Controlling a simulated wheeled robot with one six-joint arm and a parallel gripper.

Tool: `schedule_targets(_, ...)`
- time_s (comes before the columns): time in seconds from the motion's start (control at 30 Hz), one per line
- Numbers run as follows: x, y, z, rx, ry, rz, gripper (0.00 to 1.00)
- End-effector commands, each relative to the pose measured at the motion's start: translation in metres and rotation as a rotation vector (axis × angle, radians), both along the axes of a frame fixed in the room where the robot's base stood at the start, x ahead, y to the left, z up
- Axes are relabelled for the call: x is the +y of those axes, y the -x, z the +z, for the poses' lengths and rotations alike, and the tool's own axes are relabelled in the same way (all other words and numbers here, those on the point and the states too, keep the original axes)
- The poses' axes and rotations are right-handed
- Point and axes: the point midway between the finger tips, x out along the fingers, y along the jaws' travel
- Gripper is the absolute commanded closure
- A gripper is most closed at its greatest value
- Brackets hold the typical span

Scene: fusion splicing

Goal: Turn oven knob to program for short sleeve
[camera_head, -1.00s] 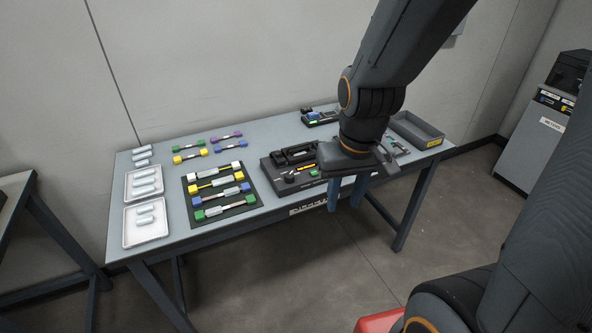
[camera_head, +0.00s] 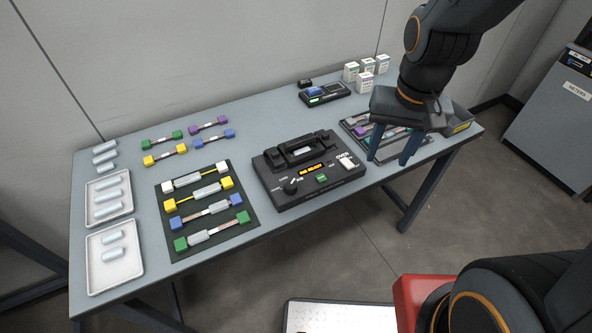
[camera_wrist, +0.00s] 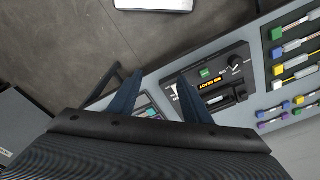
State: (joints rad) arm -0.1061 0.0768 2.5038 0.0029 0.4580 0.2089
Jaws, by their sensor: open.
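The oven (camera_head: 308,170) is a black box on the table with a lit orange display (camera_head: 312,171) and a green button (camera_head: 321,178). Its dark round knob (camera_head: 290,187) is at the front left of its top, with small labels around it that I cannot read. In the wrist view the oven (camera_wrist: 213,73) lies right of centre, with the knob (camera_wrist: 234,61) at its upper right. My gripper (camera_head: 393,161) is open and empty, to the right of the oven and apart from the knob. Its blue fingers also show in the wrist view (camera_wrist: 160,97).
A black mat (camera_head: 249,222) with several colour-ended pieces lies left of the oven. Two white trays (camera_head: 92,281) with silvery sleeves are farther left. A tray of coloured pieces (camera_head: 350,121) is beside my gripper. A small device (camera_head: 325,95) and white boxes (camera_head: 351,72) stand behind.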

Motion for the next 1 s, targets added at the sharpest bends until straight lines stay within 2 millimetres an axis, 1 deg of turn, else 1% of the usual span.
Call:
schedule_targets(0.03, 0.022, -0.007, -0.008, 0.012, -0.006, -0.028, 0.56)
schedule_targets(0.07, 0.034, -0.011, -0.011, 0.02, -0.011, -0.058, 0.56)
schedule_targets(0.1, 0.053, -0.015, -0.016, 0.032, -0.015, -0.099, 0.56)
schedule_targets(0.17, 0.081, -0.019, -0.022, 0.047, -0.02, -0.161, 0.56)
schedule_targets(0.2, 0.1, -0.021, -0.027, 0.058, -0.022, -0.202, 0.56)
schedule_targets(0.3, 0.142, -0.021, -0.037, 0.078, -0.021, -0.3, 0.56)
schedule_targets(0.4, 0.174, -0.018, -0.045, 0.091, -0.018, -0.38, 0.56)
schedule_targets(0.43, 0.181, -0.017, -0.048, 0.095, -0.016, -0.4, 0.56)
schedule_targets(0.5, 0.194, -0.015, -0.05, 0.099, -0.014, -0.438, 0.56)
schedule_targets(0.6, 0.204, -0.012, -0.055, 0.104, -0.011, -0.468, 0.56)
schedule_targets(0.67, 0.205, -0.012, -0.058, 0.104, -0.011, -0.476, 0.56)
schedule_targets(0.77, 0.204, -0.012, -0.068, 0.107, -0.008, -0.48, 0.56)
schedule_targets(1.0, 0.203, -0.011, -0.102, 0.107, -0.008, -0.48, 0.56)
